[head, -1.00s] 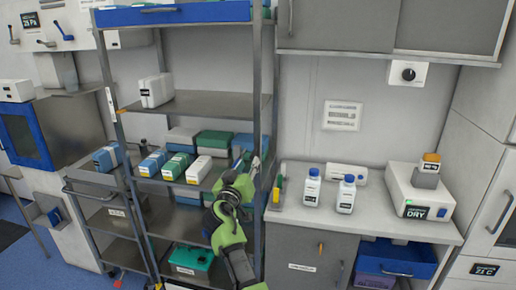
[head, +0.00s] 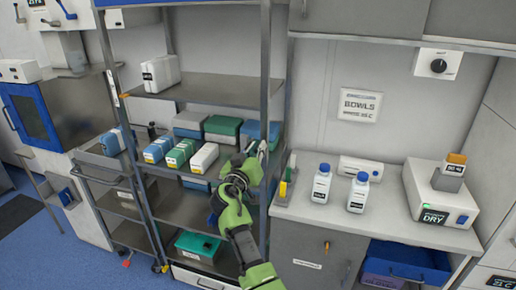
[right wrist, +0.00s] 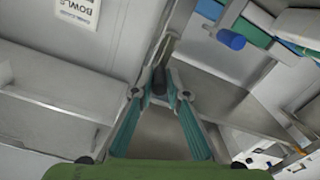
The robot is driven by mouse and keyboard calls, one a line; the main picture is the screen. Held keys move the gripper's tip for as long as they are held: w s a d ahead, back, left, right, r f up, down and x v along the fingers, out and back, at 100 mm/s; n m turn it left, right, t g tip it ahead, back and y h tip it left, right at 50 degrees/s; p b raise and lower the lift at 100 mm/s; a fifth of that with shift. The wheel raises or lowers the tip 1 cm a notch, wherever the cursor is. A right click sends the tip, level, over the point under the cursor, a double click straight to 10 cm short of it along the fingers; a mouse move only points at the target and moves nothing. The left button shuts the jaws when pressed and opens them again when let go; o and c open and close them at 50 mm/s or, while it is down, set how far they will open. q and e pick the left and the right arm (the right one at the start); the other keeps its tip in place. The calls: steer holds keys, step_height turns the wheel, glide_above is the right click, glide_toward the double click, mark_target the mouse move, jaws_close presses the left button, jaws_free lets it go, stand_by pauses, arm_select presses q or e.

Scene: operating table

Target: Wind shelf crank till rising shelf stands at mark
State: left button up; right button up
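The shelf rack (head: 265,75) has grey posts and several grey shelves, one of them the middle shelf (head: 220,90). My right gripper (head: 258,152) is at its front right post, above the lower loaded shelf. In the right wrist view, the fingertips (right wrist: 157,78) converge on either side of a dark cylindrical handle (right wrist: 159,82) on a grey bar. It looks like the crank's handle; whether the fingers press on it, I cannot tell. A white strip with an orange mark (head: 114,88) is on the left front post. My left gripper is not in view.
Blue, green and white boxes (head: 180,152) stand on the rack. To the right, a counter (head: 385,218) carries two blue-capped bottles (head: 321,184) and a white device (head: 440,205). A cart (head: 100,160) stands close on the left. Blue floor shows at lower left.

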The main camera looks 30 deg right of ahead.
jaws_close()
steer(key=shift+w+f+n+b, duration=0.1)
steer(key=shift+n+b, duration=0.2)
steer(key=shift+w+a+f+n+b, duration=0.5)
steer(key=shift+w+f+n, duration=0.1)
steer(key=shift+n, duration=1.95)
steer(key=shift+w+a+f+n+b, duration=0.35)
steer(key=shift+w+f+n+b, duration=0.25)
steer(key=shift+n, duration=1.9)
steer(key=shift+w+a+f+n+b, duration=0.45)
steer(key=shift+f+n, duration=0.2)
steer(key=shift+n, duration=1.9)
steer(key=shift+s, duration=0.1)
